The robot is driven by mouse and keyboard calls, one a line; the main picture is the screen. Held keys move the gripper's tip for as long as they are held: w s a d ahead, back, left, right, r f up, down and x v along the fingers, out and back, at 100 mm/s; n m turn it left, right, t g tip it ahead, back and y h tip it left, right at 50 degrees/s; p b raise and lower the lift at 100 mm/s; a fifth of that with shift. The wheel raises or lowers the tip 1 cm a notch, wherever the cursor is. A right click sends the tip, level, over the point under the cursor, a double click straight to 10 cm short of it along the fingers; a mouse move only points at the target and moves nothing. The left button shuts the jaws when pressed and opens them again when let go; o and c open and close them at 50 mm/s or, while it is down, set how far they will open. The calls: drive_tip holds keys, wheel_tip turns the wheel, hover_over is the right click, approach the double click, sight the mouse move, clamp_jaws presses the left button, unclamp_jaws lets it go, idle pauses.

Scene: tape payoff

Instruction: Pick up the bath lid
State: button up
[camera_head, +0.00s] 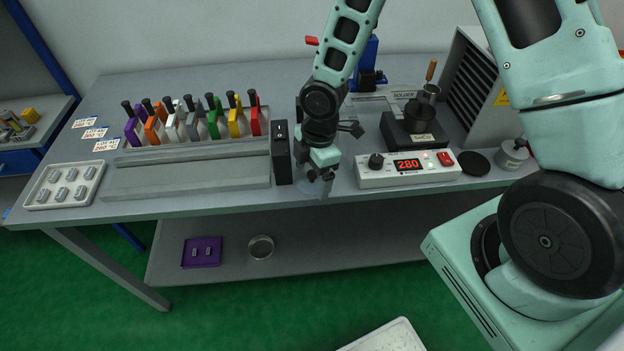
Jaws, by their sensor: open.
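A flat black disc (474,163), which looks like the bath lid, lies on the workbench right of the white control box. The dark solder bath (418,116) sits on a black heater block labelled SnCu, with a wooden-handled tool standing at it. My gripper (320,180) points down over the front edge of the bench, left of the control box and well to the left of the disc. Its jaws are small in this view and hold nothing that I can see. The disc is fully visible and apart from the gripper.
The control box (408,168) reads 280. A grey round container (513,154) stands close right of the disc, with a vented grey unit (472,75) behind. A black upright block (281,152) stands just left of my gripper. Several coloured holders (210,122) line the left.

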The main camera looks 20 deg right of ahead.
drive_tip(key=c, duration=1)
drive_tip(key=shift+c, duration=0.2)
